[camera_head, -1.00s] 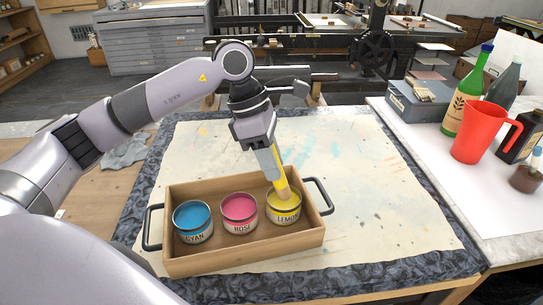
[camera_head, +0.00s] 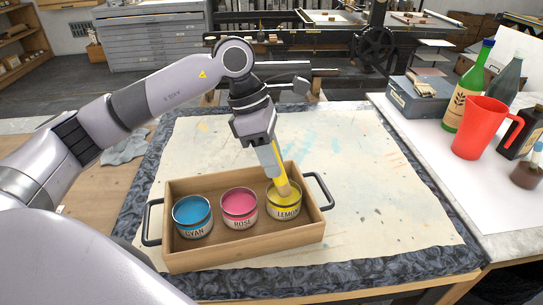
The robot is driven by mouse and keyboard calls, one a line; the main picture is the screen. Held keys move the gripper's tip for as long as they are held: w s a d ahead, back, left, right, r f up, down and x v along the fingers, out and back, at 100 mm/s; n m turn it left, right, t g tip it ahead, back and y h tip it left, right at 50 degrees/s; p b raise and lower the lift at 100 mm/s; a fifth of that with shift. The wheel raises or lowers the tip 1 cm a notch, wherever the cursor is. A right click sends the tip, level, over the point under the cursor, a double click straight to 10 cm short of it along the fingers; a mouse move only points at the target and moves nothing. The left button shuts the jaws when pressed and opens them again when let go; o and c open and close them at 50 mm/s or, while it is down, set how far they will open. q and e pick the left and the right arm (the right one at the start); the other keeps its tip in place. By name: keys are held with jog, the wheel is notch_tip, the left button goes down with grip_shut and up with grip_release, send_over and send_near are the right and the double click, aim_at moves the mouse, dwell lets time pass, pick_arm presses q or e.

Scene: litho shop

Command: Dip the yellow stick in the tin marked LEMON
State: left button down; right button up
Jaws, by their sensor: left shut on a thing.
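The tin marked LEMON (camera_head: 285,211) stands at the right end of a wooden tray and holds yellow ink. My left gripper (camera_head: 278,170) is above it, shut on the yellow stick (camera_head: 282,183). The stick points down, slightly tilted, with its pale lower end at the yellow ink inside the tin; its very tip is hidden. The tin marked ROSE (camera_head: 239,221) holds pink ink in the tray's middle. The tin marked CYAN (camera_head: 194,231) holds blue ink at the left end. My right gripper is not in view.
The tray (camera_head: 240,254) has black side handles and lies on a stained cloth (camera_head: 375,200). A side table at right carries a red jug (camera_head: 478,130), a green bottle (camera_head: 468,90) and a grey box (camera_head: 418,102). The cloth right of the tray is clear.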

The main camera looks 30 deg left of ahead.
pick_arm(q)
jog(key=shift+f+b, duration=0.45)
jog(key=shift+f, duration=0.1)
dwell(1.3)
jog(key=shift+r, duration=0.1)
jog(key=shift+r+p, duration=2.5)
jog(key=shift+r, duration=1)
